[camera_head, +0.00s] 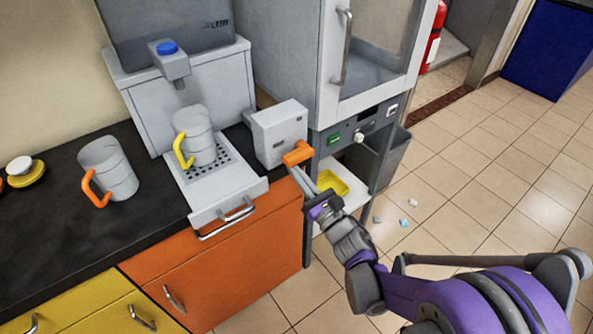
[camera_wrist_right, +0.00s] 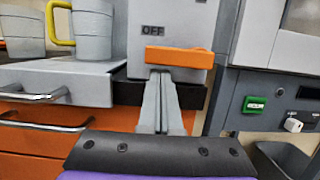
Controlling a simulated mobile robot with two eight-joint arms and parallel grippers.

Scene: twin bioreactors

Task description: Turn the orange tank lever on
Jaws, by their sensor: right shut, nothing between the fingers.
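The orange lever (camera_head: 298,153) sticks out from the front of a small grey box (camera_head: 277,128). In the right wrist view the lever (camera_wrist_right: 180,57) is a horizontal orange bar, below the word OFF on the grey box (camera_wrist_right: 165,15). My right gripper (camera_head: 297,171) is shut and empty, its fingertips just below and in front of the lever. In the right wrist view the fingers (camera_wrist_right: 160,76) reach up to the lever's lower edge, left of its middle; I cannot tell whether they touch. My left gripper is not in view.
A grey dispenser (camera_head: 145,95) with a blue button stands left of the box. A yellow-handled mug (camera_head: 195,138) stands on its drip tray (camera_head: 222,199). An orange-handled mug (camera_head: 110,168) is on the black counter (camera_head: 50,228). A grey cabinet (camera_head: 285,45) stands close on the right.

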